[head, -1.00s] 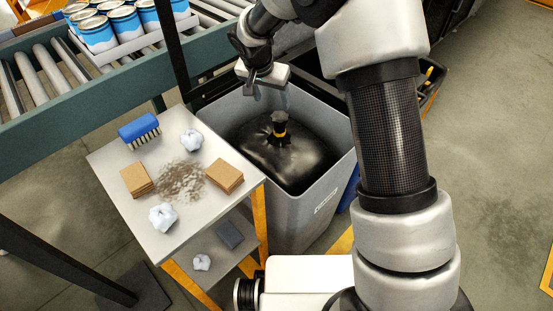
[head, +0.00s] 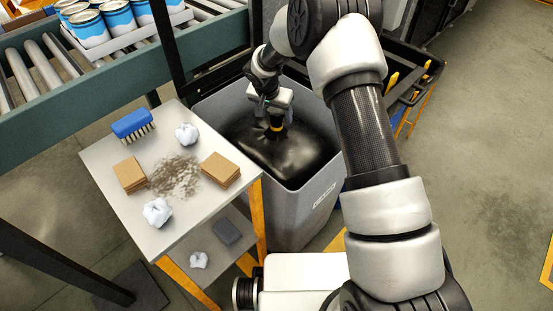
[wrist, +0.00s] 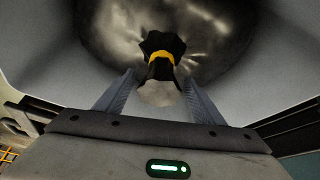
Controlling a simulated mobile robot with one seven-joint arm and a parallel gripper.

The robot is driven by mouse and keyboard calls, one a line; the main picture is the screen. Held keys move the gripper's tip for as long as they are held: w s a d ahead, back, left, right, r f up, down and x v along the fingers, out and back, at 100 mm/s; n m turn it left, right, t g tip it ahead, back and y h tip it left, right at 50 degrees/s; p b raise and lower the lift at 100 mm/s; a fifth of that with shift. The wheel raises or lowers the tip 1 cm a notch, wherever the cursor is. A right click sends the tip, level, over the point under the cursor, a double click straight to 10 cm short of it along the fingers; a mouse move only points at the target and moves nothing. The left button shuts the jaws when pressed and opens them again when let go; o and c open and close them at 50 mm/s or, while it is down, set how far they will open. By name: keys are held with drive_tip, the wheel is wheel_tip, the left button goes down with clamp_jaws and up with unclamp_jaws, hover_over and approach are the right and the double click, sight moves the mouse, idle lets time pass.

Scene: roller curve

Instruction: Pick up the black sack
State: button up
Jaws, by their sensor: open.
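The black sack (head: 305,151) sits inside a grey bin (head: 313,205), its top gathered and tied with a yellow band. In the wrist view the sack (wrist: 115,35) fills the upper middle, and its tied neck (wrist: 162,58) stands between the two fingers. My gripper (head: 274,118) is over the bin, right at the neck of the sack. In the wrist view my gripper (wrist: 160,92) is open, with one finger on each side of the neck and gaps showing. In the head view the fingers partly hide the neck.
A small table (head: 200,213) left of the bin holds a blue brush (head: 132,124), cardboard pieces, crumpled paper and dirt. A roller conveyor (head: 60,75) with cans runs behind. A dark cart (head: 408,75) stands behind my arm. Open floor lies right.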

drive_tip(key=shift+w+d+f, duration=0.1)
drive_tip(key=shift+w+f, duration=0.15)
drive_tip(key=shift+f, duration=0.4)
clamp_jaws()
drive_tip(key=shift+w+r, duration=0.1)
drive_tip(key=shift+r, duration=0.1)
